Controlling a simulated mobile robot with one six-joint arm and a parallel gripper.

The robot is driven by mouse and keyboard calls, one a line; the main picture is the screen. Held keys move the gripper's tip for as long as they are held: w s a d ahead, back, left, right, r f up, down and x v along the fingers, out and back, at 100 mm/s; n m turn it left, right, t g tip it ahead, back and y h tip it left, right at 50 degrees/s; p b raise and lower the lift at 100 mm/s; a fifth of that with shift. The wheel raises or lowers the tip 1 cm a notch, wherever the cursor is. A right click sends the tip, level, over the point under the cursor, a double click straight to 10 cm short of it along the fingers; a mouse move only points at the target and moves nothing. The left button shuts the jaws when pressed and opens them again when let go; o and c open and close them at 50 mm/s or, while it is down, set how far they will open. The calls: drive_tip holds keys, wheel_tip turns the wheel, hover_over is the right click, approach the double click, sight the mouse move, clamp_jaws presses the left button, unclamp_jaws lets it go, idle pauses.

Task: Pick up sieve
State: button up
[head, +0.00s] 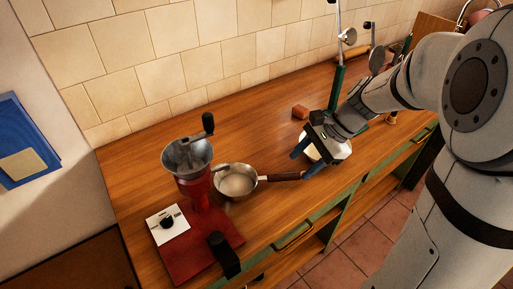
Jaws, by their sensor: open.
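A round, pale metal vessel (236,181) with a dark brown handle (281,177) sits on the wooden counter, beside the red grinder. It is the likeliest sieve in view, but I cannot make out any mesh. Its handle points right, toward my gripper. My gripper (300,165) is open, with two blue fingers pointing down and left. It is near the handle's right end. I cannot tell whether the fingers touch the handle or how high they are. A whitish round thing (312,152) is partly hidden behind the gripper.
The red grinder (195,185) with a metal hopper stands left of the vessel, on a red base. A small reddish block (300,111) and a green stand (336,88) are behind my gripper. The counter (240,130) is clear behind the vessel, up to the tiled wall.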

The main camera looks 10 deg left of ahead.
sight(275, 175)
drive_tip(key=w+f+m+y, duration=0.1)
drive_tip(key=f, duration=0.1)
drive_tip(key=w+a+f+m+b, duration=0.1)
drive_tip(key=w+f, duration=0.1)
drive_tip(key=w+a+f+m+y, duration=0.1)
drive_tip(key=w+f+m, duration=0.1)
drive_tip(key=shift+g+y+b, duration=0.3)
drive_tip(key=shift+b, duration=0.05)
drive_tip(key=x, duration=0.7)
drive_tip(key=shift+s+a+f, duration=0.25)
clamp_jaws()
